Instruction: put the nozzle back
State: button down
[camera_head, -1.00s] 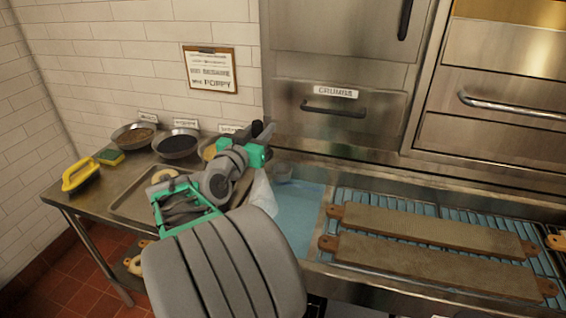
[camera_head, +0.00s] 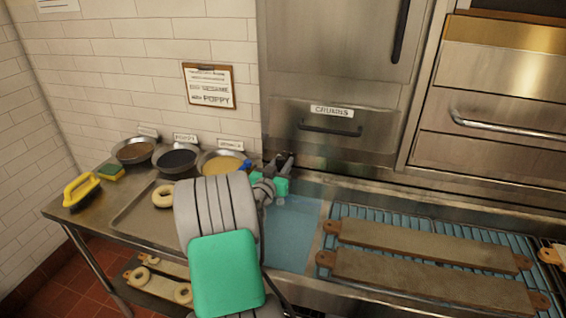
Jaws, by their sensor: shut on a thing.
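My gripper (camera_head: 279,165) is at the end of my arm, above the left end of the blue-floored sink, close to the steel front under the CRUMBS drawer. Its dark fingers are closed. A small blue part (camera_head: 246,164) shows just left of them, by the right-hand bowl; it seems to belong to the nozzle in my grip. Most of the nozzle is hidden behind my gripper and arm, and I cannot make out its tilt. No holder for it can be made out.
Three seed bowls (camera_head: 177,160) stand at the back of the steel table, with a tray (camera_head: 132,212) and bagel (camera_head: 162,196) in front. A yellow-handled tool (camera_head: 81,190) and sponge (camera_head: 111,172) are left. The blue sink (camera_head: 293,232) is open; two boards (camera_head: 430,245) lie right.

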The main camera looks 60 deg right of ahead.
jog(key=shift+f+b, duration=0.2)
jog(key=shift+b, duration=0.1)
jog(key=c, duration=1.1)
grip_release()
jog(key=shift+r+p, duration=0.15)
jog(key=shift+p, duration=0.65)
jog(key=a+b, duration=0.1)
jog(key=a, duration=0.1)
jog(key=a+b, duration=0.1)
jog(key=a, duration=0.2)
jog(key=a+b, duration=0.1)
jog(key=a, duration=0.1)
jog(key=shift+s+a+f+b, duration=0.35)
jog(key=shift+s+a+f, duration=0.05)
